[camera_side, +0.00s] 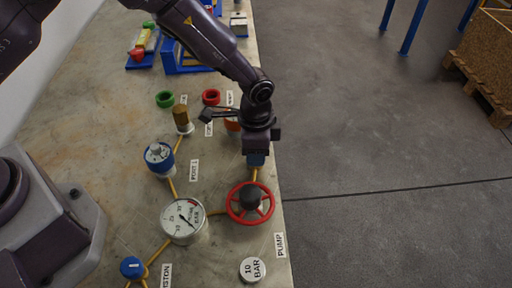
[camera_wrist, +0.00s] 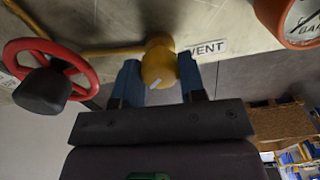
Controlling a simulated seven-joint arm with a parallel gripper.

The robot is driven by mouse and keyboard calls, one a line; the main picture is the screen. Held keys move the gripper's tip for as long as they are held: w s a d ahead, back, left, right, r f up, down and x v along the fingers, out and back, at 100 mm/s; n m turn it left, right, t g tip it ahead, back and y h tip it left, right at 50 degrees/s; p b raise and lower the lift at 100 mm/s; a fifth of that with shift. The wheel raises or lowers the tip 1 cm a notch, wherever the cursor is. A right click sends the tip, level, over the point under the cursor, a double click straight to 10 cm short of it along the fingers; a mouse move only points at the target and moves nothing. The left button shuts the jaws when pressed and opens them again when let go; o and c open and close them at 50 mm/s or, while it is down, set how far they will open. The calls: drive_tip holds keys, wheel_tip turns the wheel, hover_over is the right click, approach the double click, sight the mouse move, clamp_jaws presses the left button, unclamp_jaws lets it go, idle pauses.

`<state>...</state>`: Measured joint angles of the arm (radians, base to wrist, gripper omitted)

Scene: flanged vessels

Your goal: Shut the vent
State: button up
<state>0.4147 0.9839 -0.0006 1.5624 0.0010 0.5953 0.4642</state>
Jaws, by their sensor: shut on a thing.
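The vent valve is a yellow rounded knob (camera_wrist: 158,62) with a pale pointer mark, beside the VENT label (camera_wrist: 207,48) in the wrist view. My gripper (camera_wrist: 159,78) has its two blue fingers on either side of the knob and is shut on it. In the side view my gripper (camera_side: 256,159) points down near the bench's right edge, above the red handwheel in the picture. The knob is hidden behind my gripper there.
The red handwheel (camera_side: 250,213) with a black hub stands close to my gripper. A white dial gauge (camera_side: 184,221), a blue fitting (camera_side: 159,158) and a brass fitting (camera_side: 182,117) stand left on the bench (camera_side: 100,110). Yellow pipes link them. Open floor lies right.

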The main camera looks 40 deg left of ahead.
drive_tip(key=n, duration=0.5)
drive_tip(key=shift+n, duration=0.3)
drive_tip(key=shift+r+n, duration=0.1)
drive_tip(key=shift+n, duration=2.1)
drive_tip(key=o, duration=0.9)
wheel_tip(320, 180, up, 13)
drive_tip(key=shift+f, duration=0.1)
